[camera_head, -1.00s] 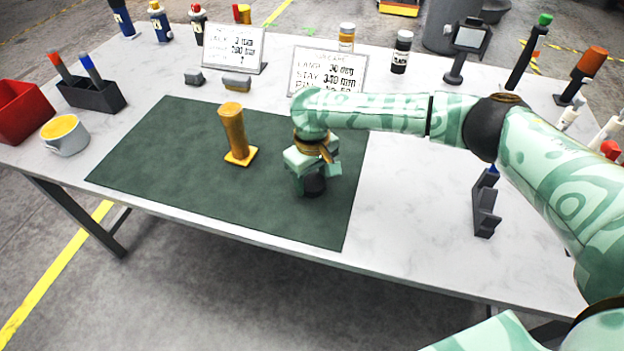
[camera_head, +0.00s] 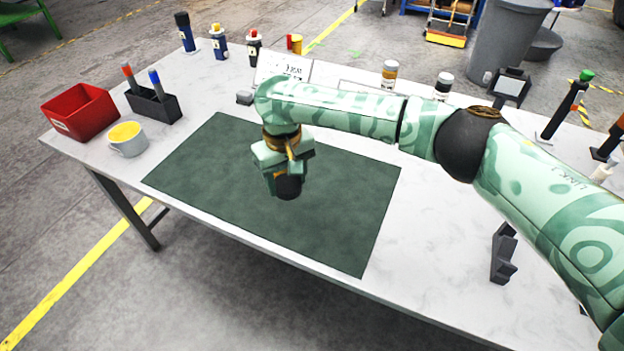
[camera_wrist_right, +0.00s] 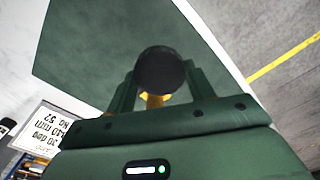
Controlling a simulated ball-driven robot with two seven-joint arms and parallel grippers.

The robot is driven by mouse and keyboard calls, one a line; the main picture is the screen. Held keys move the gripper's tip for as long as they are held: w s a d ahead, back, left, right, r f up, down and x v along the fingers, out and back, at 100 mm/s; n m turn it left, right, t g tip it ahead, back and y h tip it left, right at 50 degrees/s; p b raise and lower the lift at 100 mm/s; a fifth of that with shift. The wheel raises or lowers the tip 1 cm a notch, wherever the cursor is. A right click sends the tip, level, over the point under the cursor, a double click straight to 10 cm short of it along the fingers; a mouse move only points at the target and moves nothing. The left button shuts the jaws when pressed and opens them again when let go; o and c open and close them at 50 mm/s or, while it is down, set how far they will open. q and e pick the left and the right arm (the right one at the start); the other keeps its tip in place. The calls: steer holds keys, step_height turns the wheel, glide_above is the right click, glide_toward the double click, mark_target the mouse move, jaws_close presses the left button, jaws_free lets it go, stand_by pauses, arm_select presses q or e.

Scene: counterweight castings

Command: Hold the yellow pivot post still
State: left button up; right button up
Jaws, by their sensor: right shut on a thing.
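The yellow pivot post (camera_wrist_right: 153,101) shows as a small patch of yellow between the fingers of my right gripper in the right wrist view. In the head view my right gripper (camera_head: 281,172) is over the middle of the green mat (camera_head: 330,215), and the gripper and wrist hide nearly all of the post. The gripper is shut on the post. A dark round shape (camera_wrist_right: 160,70) at the gripper covers part of it, and I cannot tell how the two touch. My left gripper is out of view.
A red bin (camera_head: 80,112), a yellow-topped cup (camera_head: 128,140) and a pen holder (camera_head: 155,104) stand at the table's left. Bottles and a sign (camera_head: 283,66) line the back. A dark bracket (camera_head: 503,255) stands at right. The mat's front half is clear.

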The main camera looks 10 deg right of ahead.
steer(key=shift+a+r, duration=0.3)
steer(key=shift+a, duration=0.35)
steer(key=shift+d+r, duration=0.1)
steer(key=shift+d, duration=0.3)
steer(key=s+d+r+m, duration=0.2)
steer(key=s+d+r, duration=0.1)
steer(key=s+d, duration=0.5)
steer(key=s+d+r+m, duration=0.2)
steer(key=s+d+r, duration=0.1)
steer(key=s+d, duration=0.6)
steer(key=shift+d, duration=0.8)
